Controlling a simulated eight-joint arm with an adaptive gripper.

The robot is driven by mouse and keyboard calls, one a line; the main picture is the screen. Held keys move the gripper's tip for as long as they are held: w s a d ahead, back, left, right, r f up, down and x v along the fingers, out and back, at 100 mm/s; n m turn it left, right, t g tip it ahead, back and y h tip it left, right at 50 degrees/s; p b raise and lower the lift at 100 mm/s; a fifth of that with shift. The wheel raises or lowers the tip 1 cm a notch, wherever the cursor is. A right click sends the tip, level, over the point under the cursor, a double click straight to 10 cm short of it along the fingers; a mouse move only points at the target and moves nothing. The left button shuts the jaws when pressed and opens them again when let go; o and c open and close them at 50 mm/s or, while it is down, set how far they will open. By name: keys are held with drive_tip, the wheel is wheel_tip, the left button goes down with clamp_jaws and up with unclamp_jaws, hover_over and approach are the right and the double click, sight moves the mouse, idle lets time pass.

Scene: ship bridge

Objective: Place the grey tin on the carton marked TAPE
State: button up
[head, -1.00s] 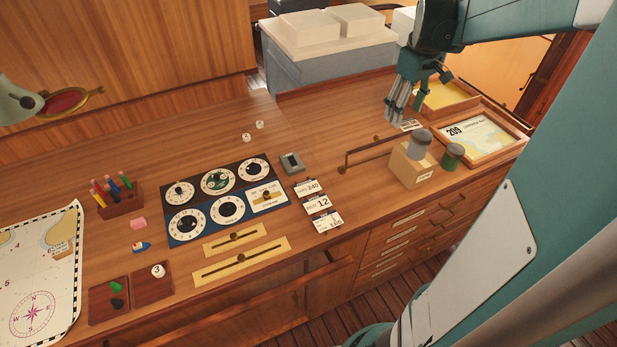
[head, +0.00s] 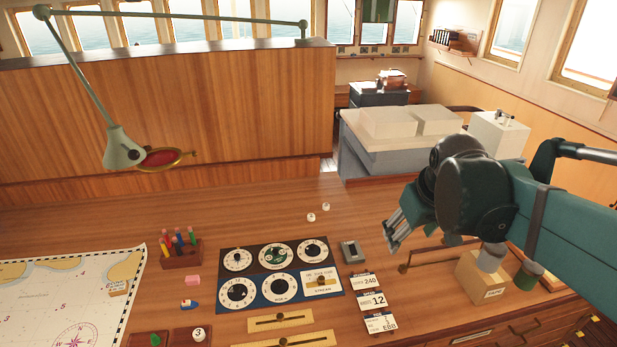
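The carton (head: 482,284) is a tan box at the right of the desk, with a small white label too small to read surely. The grey tin (head: 490,258) stands upright on its top, partly hidden behind my arm. My gripper (head: 393,236) hangs above the desk, to the left of the carton and apart from it and the tin. No object shows between its fingers; their spacing is hard to judge from this angle.
A green tin (head: 528,277) is right of the carton, partly covered by my arm. A low rail (head: 440,258) stands left of it. A dial panel (head: 272,275), cards (head: 372,300) and a grey device (head: 354,252) lie further left.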

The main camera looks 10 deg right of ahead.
drive_tip(key=s+a+f+t, duration=0.1)
drive_tip(key=s+a, duration=0.2)
drive_tip(key=a, duration=0.3)
drive_tip(key=s+a+f+t+y, duration=0.1)
drive_tip(key=s+a+f, duration=0.1)
drive_tip(key=s+a, duration=0.2)
drive_tip(key=a, duration=0.3)
drive_tip(key=shift+s+m+t, duration=0.3)
drive_tip(key=shift+t, duration=0.1)
